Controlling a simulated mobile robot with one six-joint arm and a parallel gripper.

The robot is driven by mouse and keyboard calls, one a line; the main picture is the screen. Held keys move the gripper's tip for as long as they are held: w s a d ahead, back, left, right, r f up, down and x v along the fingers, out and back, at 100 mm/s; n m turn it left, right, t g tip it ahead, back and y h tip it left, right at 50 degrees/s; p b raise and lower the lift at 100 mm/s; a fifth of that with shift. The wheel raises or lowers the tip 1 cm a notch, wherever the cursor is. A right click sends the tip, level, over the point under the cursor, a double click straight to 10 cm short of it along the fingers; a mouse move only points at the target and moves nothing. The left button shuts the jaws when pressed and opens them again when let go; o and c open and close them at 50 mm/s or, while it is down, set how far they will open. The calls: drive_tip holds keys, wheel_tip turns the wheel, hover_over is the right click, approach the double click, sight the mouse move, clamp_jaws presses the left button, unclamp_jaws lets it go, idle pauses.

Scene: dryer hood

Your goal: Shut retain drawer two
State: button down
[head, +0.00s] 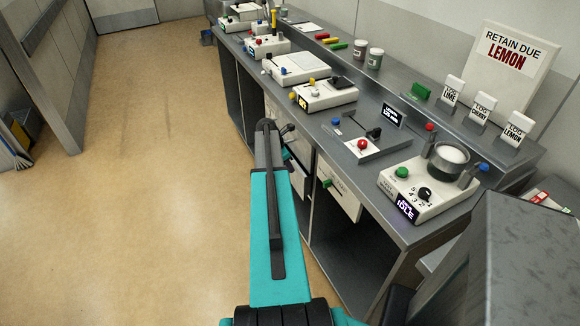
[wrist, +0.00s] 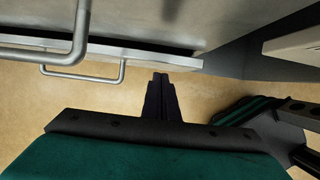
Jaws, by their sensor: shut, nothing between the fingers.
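Under the bench in the head view is a stack of pale drawer fronts (head: 299,180), partly hidden by my teal arm. No number on them is readable, so I cannot tell which is drawer two. In the wrist view, a drawer front seen from above (wrist: 140,56) stands out past the one over it. An upper bar handle (wrist: 60,54) and a lower bar handle (wrist: 95,81) show at the left. My gripper (wrist: 160,76) is shut and empty, its tips close to that drawer front's edge; contact cannot be told. In the head view my arm hides most of the gripper.
A pale front with a green mark (head: 338,188) sits right of the stack, and a pale panel edge (wrist: 295,46) shows in the wrist view. The steel bench (head: 385,155) above carries several devices. An open bay is below right. The tan floor (head: 140,200) at left is clear.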

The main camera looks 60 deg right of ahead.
drive_tip(key=shift+w+a, duration=0.1)
drive_tip(key=shift+w, duration=0.05)
drive_tip(key=w+a+r+b, duration=0.1)
drive_tip(key=w+a+r, duration=0.3)
drive_tip(key=r, duration=0.5)
drive_tip(key=shift+a+r+b, duration=0.15)
drive_tip(key=shift+a+b, duration=0.2)
drive_tip(key=shift+a, duration=0.55)
drive_tip(key=shift+w, duration=0.1)
